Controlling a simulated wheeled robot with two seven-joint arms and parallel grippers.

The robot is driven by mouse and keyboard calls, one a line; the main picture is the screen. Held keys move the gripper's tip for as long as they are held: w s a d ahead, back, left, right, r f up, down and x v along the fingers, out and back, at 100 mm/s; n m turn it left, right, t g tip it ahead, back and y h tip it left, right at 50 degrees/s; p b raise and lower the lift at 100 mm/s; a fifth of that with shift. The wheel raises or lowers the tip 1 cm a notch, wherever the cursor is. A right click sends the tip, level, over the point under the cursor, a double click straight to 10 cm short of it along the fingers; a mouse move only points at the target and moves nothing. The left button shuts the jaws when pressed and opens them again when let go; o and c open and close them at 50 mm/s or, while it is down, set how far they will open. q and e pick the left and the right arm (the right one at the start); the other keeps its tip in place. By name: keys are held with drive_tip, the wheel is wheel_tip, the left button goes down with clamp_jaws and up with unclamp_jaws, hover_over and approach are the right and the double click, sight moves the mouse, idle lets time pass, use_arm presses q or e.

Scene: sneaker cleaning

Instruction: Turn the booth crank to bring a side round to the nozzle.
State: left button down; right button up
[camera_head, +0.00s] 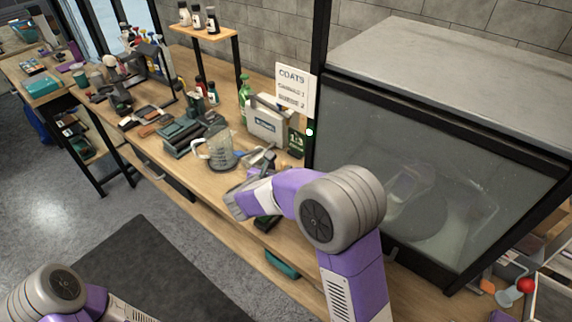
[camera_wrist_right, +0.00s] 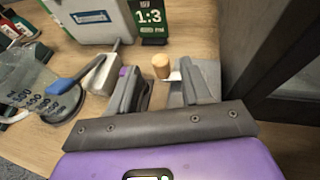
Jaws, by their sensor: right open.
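The booth (camera_head: 430,170) is a dark-framed glass box at the right of the head view. Its glass is hazy, and a pale shoe (camera_head: 408,182) shows dimly inside on a round dark base. A red ball knob (camera_head: 525,285) sits at the lower right, beside the booth; I cannot tell whether it belongs to the crank. No nozzle shows clearly. My right gripper (camera_wrist_right: 160,90) is open over the bench, left of the booth. A small wooden cylinder (camera_wrist_right: 160,66) appears between or just beyond its fingers, not visibly gripped. My left arm shows at lower left; its gripper is out of frame.
A clear measuring jug (camera_head: 220,152), a pale box (camera_head: 267,124), a green 1:3 card (camera_wrist_right: 150,18) and a blue-handled tool (camera_wrist_right: 70,82) stand near the right gripper. A green bottle (camera_head: 244,98) is behind. The booth's frame post (camera_head: 318,90) borders the bench's right side.

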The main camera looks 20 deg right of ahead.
sight(283, 165)
drive_tip(key=b+x, duration=0.1)
drive_tip(key=x, duration=0.5)
drive_tip(key=shift+d+f, duration=0.1)
drive_tip(key=shift+d, duration=0.05)
